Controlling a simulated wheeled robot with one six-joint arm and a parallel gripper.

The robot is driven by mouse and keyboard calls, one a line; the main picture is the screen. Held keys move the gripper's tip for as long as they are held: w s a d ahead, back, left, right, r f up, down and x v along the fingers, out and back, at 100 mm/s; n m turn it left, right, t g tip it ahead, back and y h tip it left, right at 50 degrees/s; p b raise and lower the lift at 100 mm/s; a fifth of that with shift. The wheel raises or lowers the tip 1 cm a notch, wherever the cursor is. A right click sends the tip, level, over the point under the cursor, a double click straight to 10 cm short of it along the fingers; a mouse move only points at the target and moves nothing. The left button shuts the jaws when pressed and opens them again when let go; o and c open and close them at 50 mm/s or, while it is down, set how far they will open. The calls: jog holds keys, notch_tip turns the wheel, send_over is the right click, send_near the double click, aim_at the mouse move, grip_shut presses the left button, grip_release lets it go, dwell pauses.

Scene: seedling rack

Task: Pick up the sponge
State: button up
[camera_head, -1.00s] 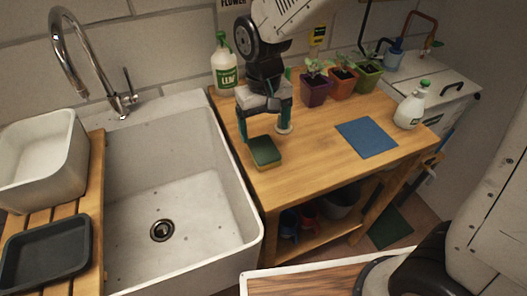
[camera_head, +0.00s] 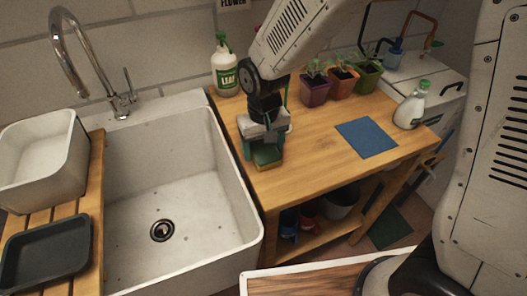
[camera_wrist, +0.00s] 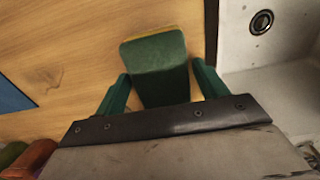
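The sponge (camera_head: 266,156) lies on the wooden table, green on top with a yellow layer below. My gripper (camera_head: 262,150) is lowered over it, pointing down, and hides part of it. In the wrist view the sponge (camera_wrist: 156,68) reaches in between the two green fingers of my gripper (camera_wrist: 159,88). A small gap shows between each finger and the sponge's sides, so the gripper is open around the sponge.
The wooden table (camera_head: 305,165) also bears a blue mat (camera_head: 366,138), a white bottle (camera_head: 411,105), a spray bottle (camera_head: 224,68) and potted seedlings (camera_head: 314,88) at the back. The sink (camera_head: 190,190) drops off to the left.

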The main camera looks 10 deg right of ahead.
jog(key=c, duration=0.7)
jog(key=shift+r, duration=0.15)
